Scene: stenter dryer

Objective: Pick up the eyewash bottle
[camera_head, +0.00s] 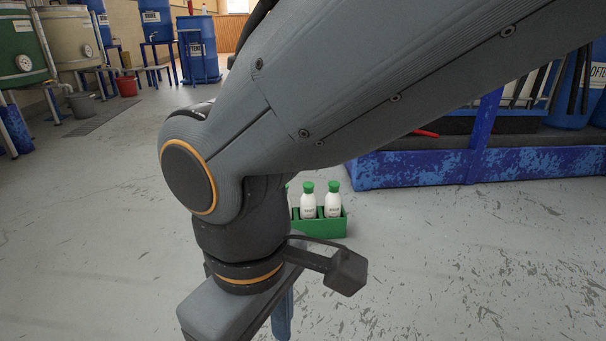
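Two white eyewash bottles with green caps, a left one (308,203) and a right one (333,202), stand upright side by side in a green holder (330,229). The holder is low down, seemingly on the floor, and its left part is hidden behind my arm. A bit of green shows at the arm's edge left of the bottles; I cannot tell what it is. My gripper (282,316) is at the bottom of the view, pointing down, nearer to me than the bottles and apart from them. One finger shows in part; the fingertips are not visible, so its opening cannot be judged.
A worn blue metal frame (420,169) with a red item (426,133) stands behind the holder on the right. Blue drums (199,50), green and beige tanks and a red bucket (127,86) stand far left. The grey floor (480,260) is clear to the right and left.

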